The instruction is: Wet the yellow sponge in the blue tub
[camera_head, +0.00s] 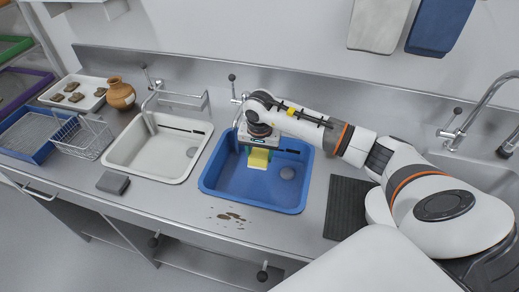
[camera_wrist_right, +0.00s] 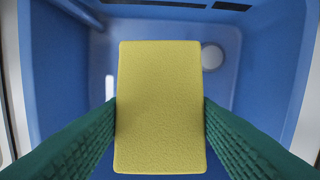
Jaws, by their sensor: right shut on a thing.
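My left gripper is not in view.
A white tub (camera_head: 150,152) stands left of the blue one. A grey block (camera_head: 113,183) and brown spots (camera_head: 230,216) lie near the counter's front. A black ribbed mat (camera_head: 347,207) is right of the blue tub. A wire rack (camera_head: 84,140) and clay pot (camera_head: 120,94) stand left.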

